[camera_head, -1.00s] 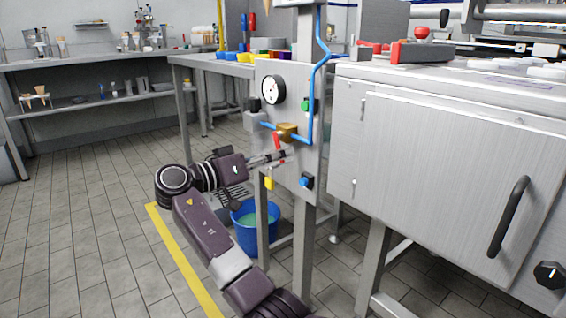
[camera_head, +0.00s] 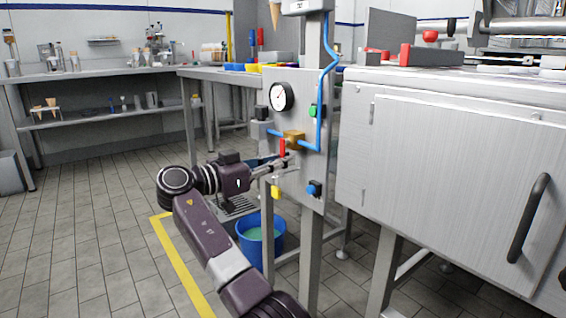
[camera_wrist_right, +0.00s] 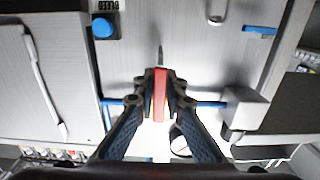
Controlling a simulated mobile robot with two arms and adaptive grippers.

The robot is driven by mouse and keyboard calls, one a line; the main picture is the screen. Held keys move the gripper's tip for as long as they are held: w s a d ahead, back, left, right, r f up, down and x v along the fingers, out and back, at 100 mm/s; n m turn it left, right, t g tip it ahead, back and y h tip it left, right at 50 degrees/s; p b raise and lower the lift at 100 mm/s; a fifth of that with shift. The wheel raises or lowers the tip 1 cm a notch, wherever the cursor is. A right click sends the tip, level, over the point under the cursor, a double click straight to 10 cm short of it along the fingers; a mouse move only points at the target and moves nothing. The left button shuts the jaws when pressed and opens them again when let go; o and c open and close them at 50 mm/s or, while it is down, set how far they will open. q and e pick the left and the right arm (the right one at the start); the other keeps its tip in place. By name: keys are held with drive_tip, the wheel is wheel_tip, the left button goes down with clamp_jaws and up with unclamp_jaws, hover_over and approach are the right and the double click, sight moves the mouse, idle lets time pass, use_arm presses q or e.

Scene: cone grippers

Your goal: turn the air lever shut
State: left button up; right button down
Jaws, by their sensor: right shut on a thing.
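A grey upright panel (camera_head: 312,170) carries a brass valve (camera_head: 294,138) with blue pipe on both sides. The red air lever (camera_head: 282,147) hangs roughly straight down below the valve. My right gripper (camera_head: 284,163) reaches in from the left to the lever. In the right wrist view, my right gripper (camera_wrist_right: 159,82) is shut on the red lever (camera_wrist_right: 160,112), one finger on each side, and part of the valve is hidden. My left gripper is not in view.
A round gauge (camera_head: 281,96) sits above the valve. A green button (camera_head: 313,111), a blue knob (camera_head: 314,188) and a yellow piece (camera_head: 276,192) are close around. A blue bucket (camera_head: 262,248) stands below, and a steel cabinet (camera_head: 445,170) is at right.

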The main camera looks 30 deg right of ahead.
drive_tip(key=c, duration=2)
unclamp_jaws()
drive_tip(key=shift+o, duration=0.2)
drive_tip(key=a, duration=1.2)
drive_tip(key=shift+s, duration=0.4)
